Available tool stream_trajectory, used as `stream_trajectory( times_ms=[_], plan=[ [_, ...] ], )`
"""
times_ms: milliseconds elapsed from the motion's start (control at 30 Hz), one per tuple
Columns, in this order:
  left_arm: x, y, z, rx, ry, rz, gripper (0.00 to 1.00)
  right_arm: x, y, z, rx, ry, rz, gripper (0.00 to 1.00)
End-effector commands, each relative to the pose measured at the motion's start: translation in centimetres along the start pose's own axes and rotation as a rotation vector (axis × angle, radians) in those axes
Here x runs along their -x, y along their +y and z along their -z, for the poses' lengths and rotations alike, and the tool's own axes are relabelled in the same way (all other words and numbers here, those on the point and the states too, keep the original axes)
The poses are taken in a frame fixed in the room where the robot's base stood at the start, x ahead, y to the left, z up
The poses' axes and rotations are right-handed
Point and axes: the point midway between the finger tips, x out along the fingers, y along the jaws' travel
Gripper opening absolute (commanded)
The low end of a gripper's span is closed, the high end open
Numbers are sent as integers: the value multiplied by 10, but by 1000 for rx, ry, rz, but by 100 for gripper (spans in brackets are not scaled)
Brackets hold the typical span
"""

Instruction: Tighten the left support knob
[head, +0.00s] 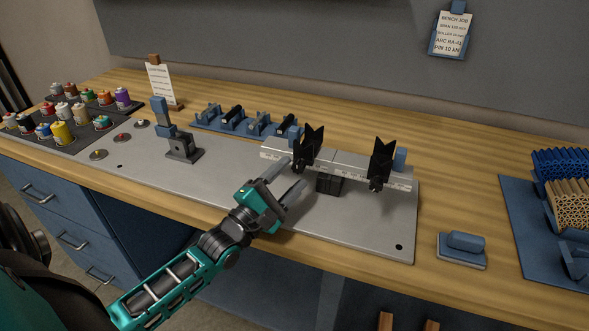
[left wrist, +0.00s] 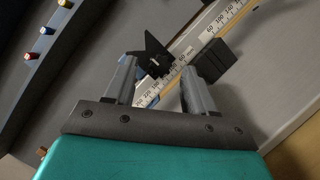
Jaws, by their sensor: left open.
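The left support (head: 309,148) is a black V-notched block on a pale rail with a printed scale (head: 342,171). A small dark knob-like part (head: 298,166) shows low on its front, partly hidden by a finger. A blue part (head: 295,132) shows behind it. My left gripper (head: 291,176) is open, its fingers just in front of the left support. In the left wrist view, the black support (left wrist: 153,56) appears between and beyond the fingertips (left wrist: 160,68). I cannot tell whether a finger touches the knob. My right gripper is not in view.
The right support (head: 381,160) stands farther along the rail, which sits on a grey plate (head: 240,200). A blue-and-black post (head: 180,145) stands left, near a blue rack (head: 240,125). Paint pots fill the far left. A blue block (head: 464,243) and rod bundles (head: 568,200) are right.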

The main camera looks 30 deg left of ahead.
Motion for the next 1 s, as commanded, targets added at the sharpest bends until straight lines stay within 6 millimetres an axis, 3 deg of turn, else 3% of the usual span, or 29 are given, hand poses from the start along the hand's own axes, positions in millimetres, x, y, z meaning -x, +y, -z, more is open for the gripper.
stream_trajectory(
  times_ms=[200, 567, 1000],
  plan=[
    [-21, 0, 0, -1, 0, 0, 55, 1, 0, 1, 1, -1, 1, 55],
    [-24, 0, 0, -1, 0, 0, 55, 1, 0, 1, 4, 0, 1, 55],
    [-24, 0, 0, -2, 0, 0, 13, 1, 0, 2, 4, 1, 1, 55]
  ],
)
